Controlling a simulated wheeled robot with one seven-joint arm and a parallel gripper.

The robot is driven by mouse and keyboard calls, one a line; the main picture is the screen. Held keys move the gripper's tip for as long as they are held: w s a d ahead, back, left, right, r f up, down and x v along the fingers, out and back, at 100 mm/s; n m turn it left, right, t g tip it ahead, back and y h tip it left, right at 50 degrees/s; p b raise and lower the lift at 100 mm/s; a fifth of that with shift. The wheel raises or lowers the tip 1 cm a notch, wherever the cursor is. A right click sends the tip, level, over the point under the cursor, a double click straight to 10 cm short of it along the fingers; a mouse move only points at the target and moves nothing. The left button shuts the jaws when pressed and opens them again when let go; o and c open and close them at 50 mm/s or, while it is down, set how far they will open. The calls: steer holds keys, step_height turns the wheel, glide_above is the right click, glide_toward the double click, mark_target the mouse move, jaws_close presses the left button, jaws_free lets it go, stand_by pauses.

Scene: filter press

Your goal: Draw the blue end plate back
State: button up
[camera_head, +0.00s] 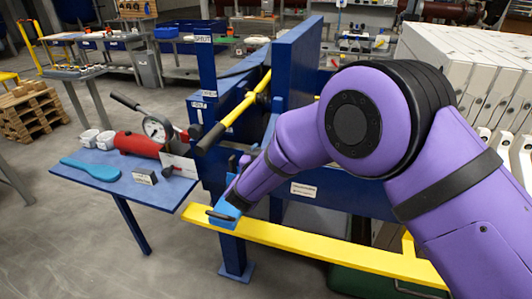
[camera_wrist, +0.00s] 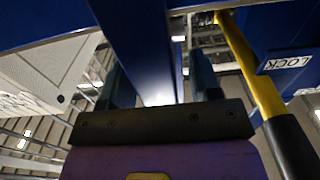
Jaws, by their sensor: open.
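The blue end plate (camera_head: 292,70) stands upright in the press frame, left of the pale filter plates in the head view. My gripper shows from behind in the wrist view (camera_wrist: 157,85), its two dark fingers apart and pointing up the picture. A dark blue bar (camera_wrist: 145,45) appears between the fingers; I cannot tell whether they touch it or how far off it is. In the head view my arm reaches down left across the press front, below the yellow lever, and its fingertips are hard to make out.
The yellow lever (camera_head: 250,105) with a black grip crosses the frame; it is close on the right in the wrist view (camera_wrist: 250,70). A LOCK label (camera_wrist: 288,62) sits beside it. A yellow rail (camera_head: 320,245) runs low. A blue side table (camera_head: 105,185) holds tools at left.

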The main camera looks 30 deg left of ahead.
steer(key=v, duration=1)
steer(key=shift+s, duration=0.35)
steer(key=shift+d, duration=0.1)
